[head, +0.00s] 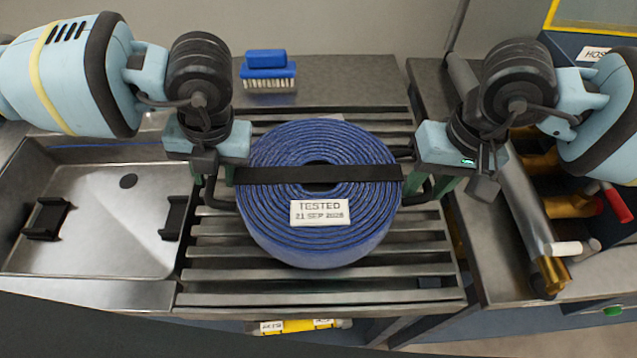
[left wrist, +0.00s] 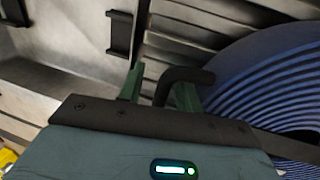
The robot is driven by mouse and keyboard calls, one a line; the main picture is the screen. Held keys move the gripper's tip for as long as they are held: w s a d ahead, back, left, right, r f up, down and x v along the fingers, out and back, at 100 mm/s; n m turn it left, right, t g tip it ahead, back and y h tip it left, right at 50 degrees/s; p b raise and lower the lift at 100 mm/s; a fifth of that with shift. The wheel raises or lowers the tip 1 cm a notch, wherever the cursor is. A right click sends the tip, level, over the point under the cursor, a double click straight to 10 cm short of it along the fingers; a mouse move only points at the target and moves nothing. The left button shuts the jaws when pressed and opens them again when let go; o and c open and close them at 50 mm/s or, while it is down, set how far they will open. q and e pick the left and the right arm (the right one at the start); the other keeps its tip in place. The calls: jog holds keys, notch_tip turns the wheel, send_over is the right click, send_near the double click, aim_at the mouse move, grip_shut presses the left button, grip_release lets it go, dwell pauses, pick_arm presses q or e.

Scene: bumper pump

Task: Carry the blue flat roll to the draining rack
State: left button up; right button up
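The blue flat roll (head: 320,245) lies flat over the slatted draining rack (head: 330,298), with a black strap (head: 270,174) across its top and a white "TESTED" label (head: 319,212). It appears to rest on the slats. A black handle (head: 221,203) sticks out at its left side and another at its right (head: 432,193). My left gripper (head: 214,180) is at the left handle; in the left wrist view its green fingers (left wrist: 157,90) stand apart on either side of the handle (left wrist: 188,75), with a gap showing. My right gripper (head: 444,186) is at the right handle, its fingertips mostly hidden.
A steel sink tray (head: 100,235) with black brackets lies left of the rack. A blue brush (head: 267,72) stands behind the roll. On the right are a metal tube (head: 522,205) and brass fittings (head: 567,205). Bare slats show in front of the roll.

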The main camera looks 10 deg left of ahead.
pick_arm(q)
notch_tip(320, 180, up, 12)
jog(key=d, duration=0.2)
jog(key=shift+d, duration=0.15)
pick_arm(e)
notch_tip(320, 180, up, 12)
jog(key=d, duration=0.2)
jog(key=shift+d, duration=0.15)
dwell(0.5)
pick_arm(q)
jog(key=shift+f, duration=0.15)
pick_arm(e)
jog(key=shift+s+f, duration=0.1)
jog(key=shift+f, duration=0.1)
